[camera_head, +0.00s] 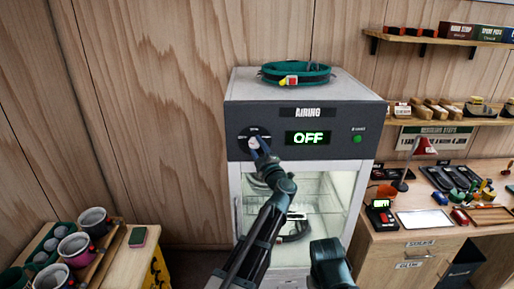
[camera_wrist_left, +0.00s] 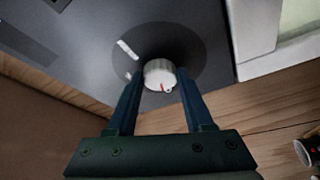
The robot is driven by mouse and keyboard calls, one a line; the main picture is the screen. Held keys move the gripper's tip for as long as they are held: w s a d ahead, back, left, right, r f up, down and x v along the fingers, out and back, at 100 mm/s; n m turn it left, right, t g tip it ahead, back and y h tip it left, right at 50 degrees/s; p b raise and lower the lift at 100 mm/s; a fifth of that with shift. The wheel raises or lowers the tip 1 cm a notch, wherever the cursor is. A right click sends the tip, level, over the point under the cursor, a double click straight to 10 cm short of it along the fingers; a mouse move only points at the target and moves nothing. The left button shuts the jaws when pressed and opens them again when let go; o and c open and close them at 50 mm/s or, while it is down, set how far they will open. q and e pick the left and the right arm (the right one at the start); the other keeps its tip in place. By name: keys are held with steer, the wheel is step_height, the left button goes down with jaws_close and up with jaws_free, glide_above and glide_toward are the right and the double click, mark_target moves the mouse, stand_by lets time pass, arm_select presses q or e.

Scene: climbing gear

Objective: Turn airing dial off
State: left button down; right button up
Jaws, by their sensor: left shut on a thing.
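The airing cabinet (camera_head: 303,88) has a dark front panel with the label AIRING and a display (camera_head: 307,138) that reads OFF in green. The airing dial (camera_head: 254,142) is on the panel's left side, on a dark round plate. In the left wrist view the dial (camera_wrist_left: 160,75) is a pale round knob with a red mark. My left gripper (camera_wrist_left: 160,88) has a finger on each side of the knob and is shut on it. In the head view my left gripper (camera_head: 262,153) partly hides the dial. My right arm shows at the bottom, but its fingers are not visible.
A green light (camera_head: 357,139) is on the panel's right. A green strap (camera_head: 295,73) lies on top of the cabinet. A workbench (camera_head: 390,244) with tools stands to the right. Several cups (camera_head: 76,247) stand at the lower left. A plain wooden wall is behind.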

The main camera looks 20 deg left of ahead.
arm_select(q)
steer(key=shift+c, duration=1.4)
jaws_free()
steer(key=b+v, duration=0.2)
steer(key=v, duration=1.1)
steer(key=shift+s+d, duration=0.25)
steer(key=shift+s, duration=0.1)
steer(key=shift+w, duration=0.1)
